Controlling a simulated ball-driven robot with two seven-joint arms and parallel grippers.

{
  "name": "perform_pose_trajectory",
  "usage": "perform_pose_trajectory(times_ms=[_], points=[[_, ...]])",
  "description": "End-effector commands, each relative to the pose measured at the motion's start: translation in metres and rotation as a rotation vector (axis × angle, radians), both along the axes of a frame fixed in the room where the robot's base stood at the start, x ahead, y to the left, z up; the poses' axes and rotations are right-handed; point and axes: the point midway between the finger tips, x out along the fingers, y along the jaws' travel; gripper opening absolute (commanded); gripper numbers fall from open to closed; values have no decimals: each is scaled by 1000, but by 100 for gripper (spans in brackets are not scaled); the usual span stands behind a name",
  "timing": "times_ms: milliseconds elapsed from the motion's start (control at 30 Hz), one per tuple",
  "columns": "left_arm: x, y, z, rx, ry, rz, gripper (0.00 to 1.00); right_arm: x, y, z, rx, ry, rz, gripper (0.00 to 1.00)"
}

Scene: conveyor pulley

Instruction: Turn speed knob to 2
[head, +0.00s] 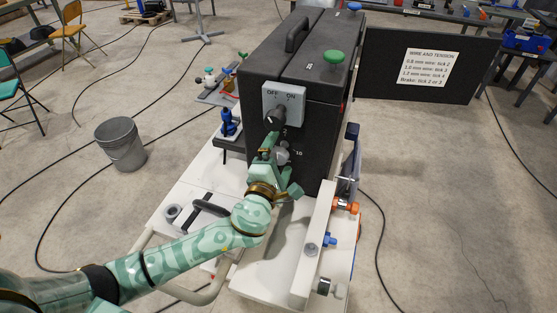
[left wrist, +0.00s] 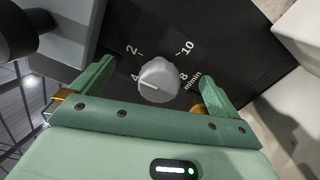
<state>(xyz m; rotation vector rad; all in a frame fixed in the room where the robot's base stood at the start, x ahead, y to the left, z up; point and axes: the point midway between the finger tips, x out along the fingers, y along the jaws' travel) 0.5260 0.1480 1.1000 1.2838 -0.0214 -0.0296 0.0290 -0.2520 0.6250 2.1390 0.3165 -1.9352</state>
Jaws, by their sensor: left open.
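The speed knob (left wrist: 158,78) is a round grey dial on the dark face of the machine, with 2, 4, 8, 10 and "m/min" visible around it. Its pale pointer line seems to face the 4 side; the exact setting is hard to read. In the head view the knob (head: 282,156) is partly covered by my left gripper (head: 272,158). In the left wrist view my left gripper (left wrist: 153,68) is open, one finger on each side of the knob, with gaps to it. My right gripper is not in view.
Above the knob is a grey OFF/ON switch box (head: 283,105) with a dark rotary switch (head: 275,115). The black machine housing (head: 315,80) has a green knob (head: 334,57) on top. A sign (head: 428,66) lists wire sizes and ticks. A bucket (head: 121,143) stands left on the floor.

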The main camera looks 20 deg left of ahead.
Motion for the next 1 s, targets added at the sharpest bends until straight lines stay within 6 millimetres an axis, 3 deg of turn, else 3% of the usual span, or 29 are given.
perform_pose_trajectory(times_ms=[600,1000], points=[[-64,2,2,-2,2,-1,100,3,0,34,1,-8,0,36],[-70,2,0,-1,0,0,100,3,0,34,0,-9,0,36]])
